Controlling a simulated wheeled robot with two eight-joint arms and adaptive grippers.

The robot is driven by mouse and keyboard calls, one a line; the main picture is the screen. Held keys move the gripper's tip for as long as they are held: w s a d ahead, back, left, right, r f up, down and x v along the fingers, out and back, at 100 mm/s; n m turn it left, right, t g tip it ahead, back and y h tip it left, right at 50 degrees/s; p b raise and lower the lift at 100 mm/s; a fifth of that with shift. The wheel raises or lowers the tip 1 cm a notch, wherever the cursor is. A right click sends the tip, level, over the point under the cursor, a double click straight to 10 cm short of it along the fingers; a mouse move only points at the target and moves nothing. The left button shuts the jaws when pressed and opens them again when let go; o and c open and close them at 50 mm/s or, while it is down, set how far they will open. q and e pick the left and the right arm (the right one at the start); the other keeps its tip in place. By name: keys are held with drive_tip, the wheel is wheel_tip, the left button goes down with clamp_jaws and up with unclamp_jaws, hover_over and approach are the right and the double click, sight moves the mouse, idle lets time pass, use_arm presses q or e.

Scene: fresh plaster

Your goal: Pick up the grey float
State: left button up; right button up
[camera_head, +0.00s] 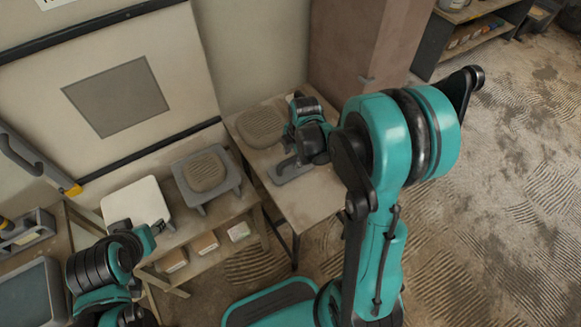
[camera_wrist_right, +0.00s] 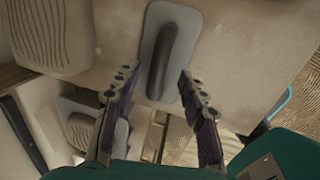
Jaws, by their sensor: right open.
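The grey float (camera_head: 291,170) lies on the right-hand table: a flat grey plate with a dark handle. In the right wrist view the float (camera_wrist_right: 187,28) has its dark bar handle running lengthwise. My right gripper (camera_head: 296,150) is over the table at the float, partly hiding it in the head view. In the wrist view my right gripper (camera_wrist_right: 157,80) is open, one finger to each side of the float's near end. Nothing is gripped.
A tan ribbed mound (camera_head: 262,127) lies on the same table (camera_head: 312,197), left of the float. A grey stand (camera_head: 182,183) bearing another mound and a white board (camera_head: 136,201) are on the bench to the left. A wall panel (camera_head: 190,60) stands behind.

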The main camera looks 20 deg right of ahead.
sight(293, 158)
drive_tip(key=f, duration=0.2)
drive_tip(key=w+f+b, duration=0.1)
drive_tip(key=shift+d+f, duration=0.1)
drive_tip(key=shift+f, duration=0.25)
drive_tip(key=shift+r, duration=0.1)
clamp_jaws()
drive_tip(key=shift+r, duration=0.1)
drive_tip(key=shift+r+p, duration=0.3)
drive_tip(key=shift+r, duration=0.3)
wheel_tip(293, 158, up, 3)
drive_tip(key=shift+f+p, duration=0.1)
drive_tip(key=shift+p, duration=0.6)
drive_tip(key=s+d+r+p, duration=0.3)
drive_tip(key=s+d+r, duration=0.4)
drive_tip(key=d, duration=0.2)
drive_tip(key=shift+p, duration=0.3)
